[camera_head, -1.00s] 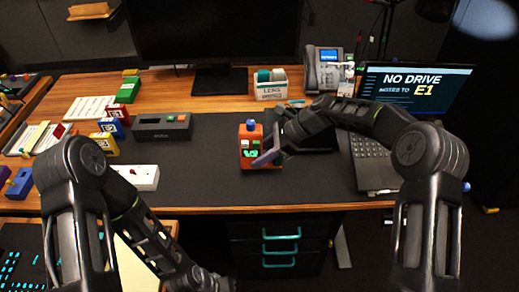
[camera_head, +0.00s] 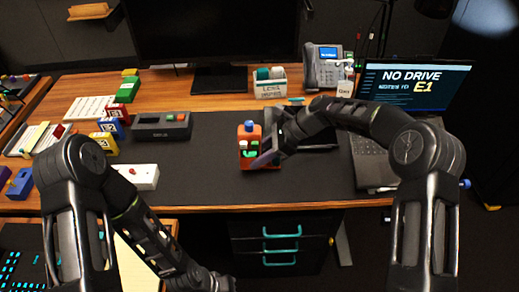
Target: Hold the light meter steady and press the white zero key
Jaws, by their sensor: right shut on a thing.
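The light meter (camera_head: 244,161) is a small orange device with a blue knob on top and small white and green parts on its front. It stands upright on the dark desk mat. A small white patch (camera_head: 243,145) on its upper front looks like the white zero key. My right gripper (camera_head: 263,152) is shut on the light meter from the right, with one dark finger across its lower right front. That finger hides part of the meter's face.
A grey box (camera_head: 162,127) with a red button and a white box (camera_head: 139,177) with a red button lie to the left. A wipes box (camera_head: 270,84) and a phone (camera_head: 325,68) stand behind. A laptop (camera_head: 415,92) is at right.

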